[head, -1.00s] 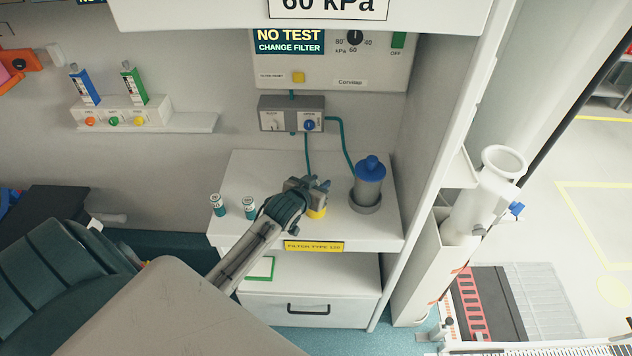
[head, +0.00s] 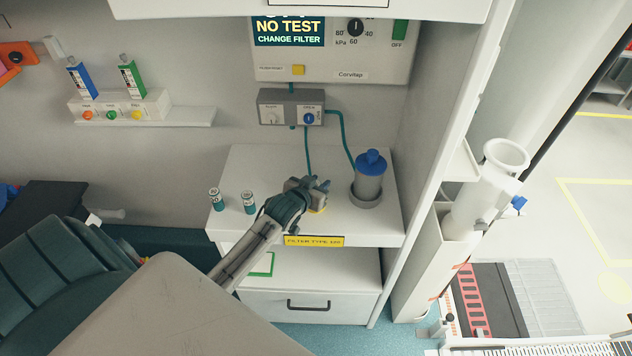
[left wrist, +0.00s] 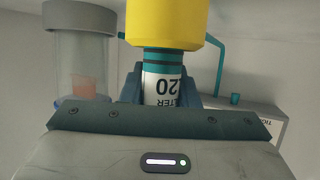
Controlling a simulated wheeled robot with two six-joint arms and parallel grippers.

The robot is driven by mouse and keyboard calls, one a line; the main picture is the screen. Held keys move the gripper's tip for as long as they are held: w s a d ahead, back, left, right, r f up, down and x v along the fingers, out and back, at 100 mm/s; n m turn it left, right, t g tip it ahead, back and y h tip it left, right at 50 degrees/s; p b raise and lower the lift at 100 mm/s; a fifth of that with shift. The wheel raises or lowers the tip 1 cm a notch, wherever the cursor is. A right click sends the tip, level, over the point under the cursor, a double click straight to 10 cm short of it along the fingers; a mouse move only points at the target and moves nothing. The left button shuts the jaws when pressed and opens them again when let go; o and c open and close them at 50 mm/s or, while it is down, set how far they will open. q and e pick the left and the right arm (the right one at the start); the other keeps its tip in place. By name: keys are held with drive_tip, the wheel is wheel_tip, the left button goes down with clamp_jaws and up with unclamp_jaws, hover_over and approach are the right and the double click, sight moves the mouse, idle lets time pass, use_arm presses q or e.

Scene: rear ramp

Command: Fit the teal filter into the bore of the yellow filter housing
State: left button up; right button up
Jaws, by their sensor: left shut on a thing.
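My left gripper (head: 308,189) is over the white shelf top (head: 260,165), shut on the teal filter. I cannot tell how far that end sits in the bore. In the head view only a sliver of the housing (head: 318,210) shows below the gripper, which hides the filter. My right gripper is not in view.
Teal tubes run behind from a grey valve box (head: 291,108). A yellow label (head: 314,241) marks the shelf's front edge.

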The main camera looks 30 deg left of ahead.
use_arm(q)
drive_tip(key=shift+f+b, duration=0.3)
drive_tip(key=shift+f, duration=0.25)
drive_tip(key=o, duration=1)
drive_tip(key=shift+s, duration=0.1)
drive_tip(key=shift+s+r, duration=0.15)
drive_tip(key=shift+s, duration=0.2)
drive_tip(key=shift+b+v, duration=1.4)
drive_tip(key=shift+v, duration=3.65)
